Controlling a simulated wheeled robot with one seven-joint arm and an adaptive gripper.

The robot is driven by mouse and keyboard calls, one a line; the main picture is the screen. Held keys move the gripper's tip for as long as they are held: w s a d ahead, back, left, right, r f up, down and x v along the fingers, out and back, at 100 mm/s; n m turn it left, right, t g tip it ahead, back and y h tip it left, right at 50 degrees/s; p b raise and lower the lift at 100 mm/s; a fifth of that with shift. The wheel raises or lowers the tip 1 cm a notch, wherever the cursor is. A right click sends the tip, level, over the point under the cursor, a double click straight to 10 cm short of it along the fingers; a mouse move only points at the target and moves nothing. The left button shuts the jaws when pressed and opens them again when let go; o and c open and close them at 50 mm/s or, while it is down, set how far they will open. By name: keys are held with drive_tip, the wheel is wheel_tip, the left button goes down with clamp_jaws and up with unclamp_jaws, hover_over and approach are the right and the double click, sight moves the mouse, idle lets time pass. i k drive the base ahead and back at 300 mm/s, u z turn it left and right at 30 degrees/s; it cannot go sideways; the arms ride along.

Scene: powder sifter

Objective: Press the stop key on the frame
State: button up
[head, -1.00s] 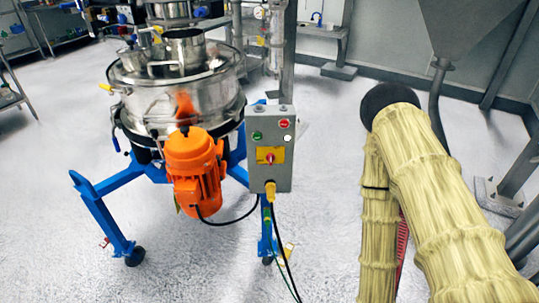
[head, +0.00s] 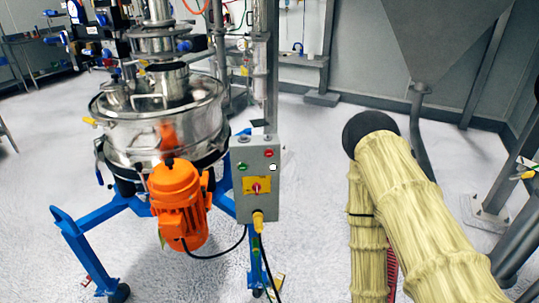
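The grey control box (head: 256,180) stands on the sifter's frame, right of the orange motor. Its face carries a red key (head: 268,153) at upper right, a green key (head: 242,167) at upper left and a white round spot (head: 273,167) below the red one. A red rotary switch on a yellow plate (head: 256,185) sits lower down. My arm, in a yellowish cover, reaches up on the right, apart from the box. My gripper does not show in the head view.
The steel sifter (head: 160,120) stands left on blue legs (head: 95,232), with the orange motor (head: 178,205) in front. A black cable hangs from the box. A grey hopper (head: 445,40) and pipes stand at right. Pale floor lies open between box and arm.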

sight(268, 153)
drive_tip(key=u, duration=1.4)
drive_tip(key=k, duration=0.8)
drive_tip(key=z, duration=1.15)
drive_tip(key=i, duration=0.5)
drive_tip(key=z, duration=0.05)
